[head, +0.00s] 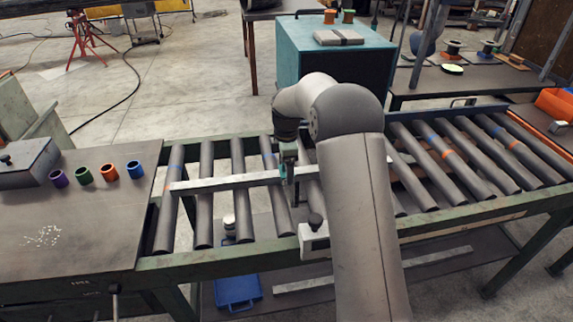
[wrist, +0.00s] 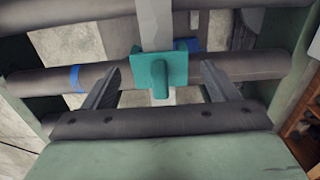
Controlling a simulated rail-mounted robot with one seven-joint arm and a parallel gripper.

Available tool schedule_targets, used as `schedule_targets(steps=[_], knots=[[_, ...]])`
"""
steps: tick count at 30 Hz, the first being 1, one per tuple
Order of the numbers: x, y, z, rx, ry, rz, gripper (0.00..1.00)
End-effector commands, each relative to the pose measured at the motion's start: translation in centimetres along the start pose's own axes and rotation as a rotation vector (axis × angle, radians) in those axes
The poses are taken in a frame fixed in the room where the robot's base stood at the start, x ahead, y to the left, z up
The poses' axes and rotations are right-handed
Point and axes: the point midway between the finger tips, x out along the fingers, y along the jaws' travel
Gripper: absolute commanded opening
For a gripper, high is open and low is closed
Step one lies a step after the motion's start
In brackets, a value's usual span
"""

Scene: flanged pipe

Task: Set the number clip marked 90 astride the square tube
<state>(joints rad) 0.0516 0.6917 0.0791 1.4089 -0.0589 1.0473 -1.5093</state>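The square tube (head: 225,183) is a long pale grey bar lying across the rollers in the head view. In the wrist view it runs up the middle (wrist: 154,25). A teal clip (wrist: 160,72) with a flat plate and a raised tab lies over the tube there. It appears to sit across the tube, but its legs are hidden and no number is readable. My gripper (wrist: 160,67) is open, with one dark finger on each side of the clip and a visible gap to both. In the head view my gripper (head: 288,172) is low over the tube, partly hidden by my arm.
A roller conveyor (head: 205,210) with green side rails spans the middle. Purple, green, orange and blue rings (head: 109,172) stand on the left table (head: 80,225). A teal cabinet (head: 340,65) stands behind my arm.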

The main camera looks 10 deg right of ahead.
Motion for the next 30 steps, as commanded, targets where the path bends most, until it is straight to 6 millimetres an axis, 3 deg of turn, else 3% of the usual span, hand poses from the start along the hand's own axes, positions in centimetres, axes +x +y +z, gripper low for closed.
schedule_targets(steps=[8, 24, 30], knots=[[-1.2, 0.1, 0.0, 0.0, 0.0, 0.004, 0.81], [-13.5, 0.1, 0.0, 0.0, 0.001, 0.005, 0.81], [-16.5, 0.1, 0.0, 0.0, 0.0, 0.002, 0.81]])
